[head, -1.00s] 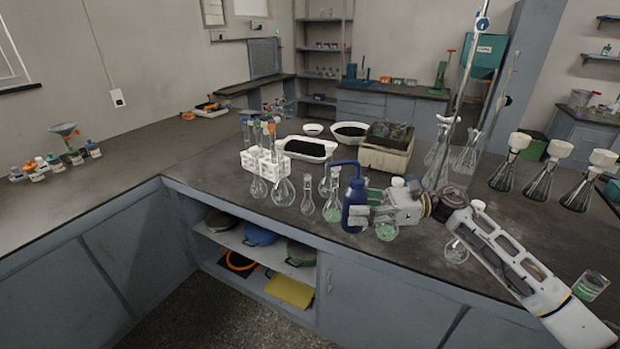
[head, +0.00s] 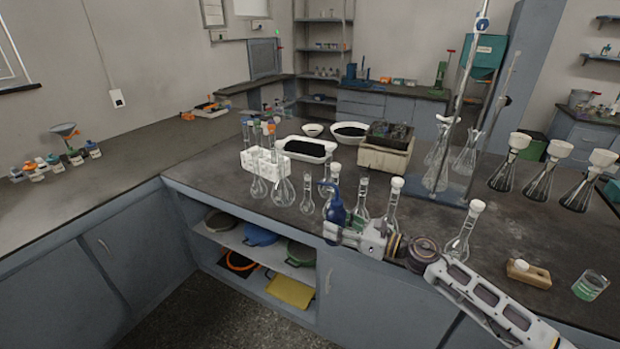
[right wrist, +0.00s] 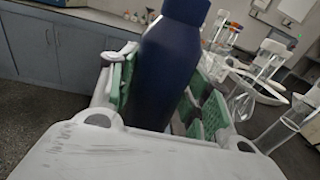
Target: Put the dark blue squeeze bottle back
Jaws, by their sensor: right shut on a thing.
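The dark blue squeeze bottle (head: 336,212) is between the fingers of my right gripper (head: 338,232) at the front edge of the bench, with its curved spout pointing left. In the right wrist view the bottle (right wrist: 170,65) stands between the green finger pads of the gripper (right wrist: 165,95), slightly tilted in that picture. The gripper is shut on it. The gripper hides the bottle's lower part in the head view, so I cannot tell whether its base touches the bench. My left gripper is not in view.
Several glass flasks stand close behind and beside the bottle, including a stoppered one (head: 393,205). A white rack (head: 265,163) with flasks is to the left. A wooden block (head: 528,274) and a beaker (head: 590,286) stand right. The bench's left stretch (head: 150,150) is mostly clear.

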